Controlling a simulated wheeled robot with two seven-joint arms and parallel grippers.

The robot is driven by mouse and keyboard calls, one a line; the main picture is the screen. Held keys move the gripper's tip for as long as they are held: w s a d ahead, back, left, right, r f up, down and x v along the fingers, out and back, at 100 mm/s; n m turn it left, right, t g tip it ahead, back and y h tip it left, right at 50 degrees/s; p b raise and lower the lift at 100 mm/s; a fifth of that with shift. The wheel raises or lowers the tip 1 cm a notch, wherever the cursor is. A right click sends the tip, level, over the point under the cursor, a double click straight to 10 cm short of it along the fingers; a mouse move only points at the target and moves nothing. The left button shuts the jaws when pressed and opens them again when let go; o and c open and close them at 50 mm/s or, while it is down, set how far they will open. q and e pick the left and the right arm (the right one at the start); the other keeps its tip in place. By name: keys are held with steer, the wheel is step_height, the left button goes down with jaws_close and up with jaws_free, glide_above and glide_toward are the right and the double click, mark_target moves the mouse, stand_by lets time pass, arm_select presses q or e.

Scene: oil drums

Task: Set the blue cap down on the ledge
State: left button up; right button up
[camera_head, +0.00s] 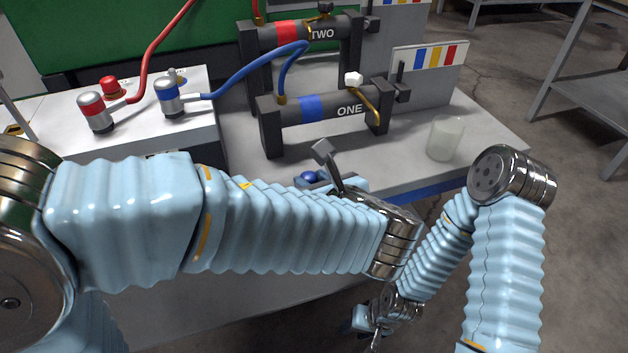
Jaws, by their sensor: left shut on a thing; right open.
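My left arm reaches in from the left and its wrist bends back toward the bench. My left gripper (318,168) is low in front of the cylinder marked ONE (345,112). It is shut on the blue cap (309,176), a small shiny blue piece partly hidden by the gripper. Whether the cap touches the surface below cannot be told. A pale bench top (480,135) with a blue front edge runs under the cylinders; which surface is the ledge is not clear. My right gripper (368,330) is low at the bottom, open and apart from the bench.
A blue hose (245,78) runs from a blue-banded fitting (170,95) to cylinder ONE. A red-banded fitting (94,110) and a red cap (110,84) stand on the white box (195,130). A translucent beaker (445,138) stands at the bench's right. Grey shelving (590,70) is far right.

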arm_select(q)
steer(key=shift+f, duration=0.3)
steer(key=o, duration=1)
steer(key=shift+r, duration=0.1)
steer(key=shift+r, duration=0.35)
steer(key=p+v, duration=0.1)
steer(key=v, duration=1.1)
steer(key=shift+r, duration=0.25)
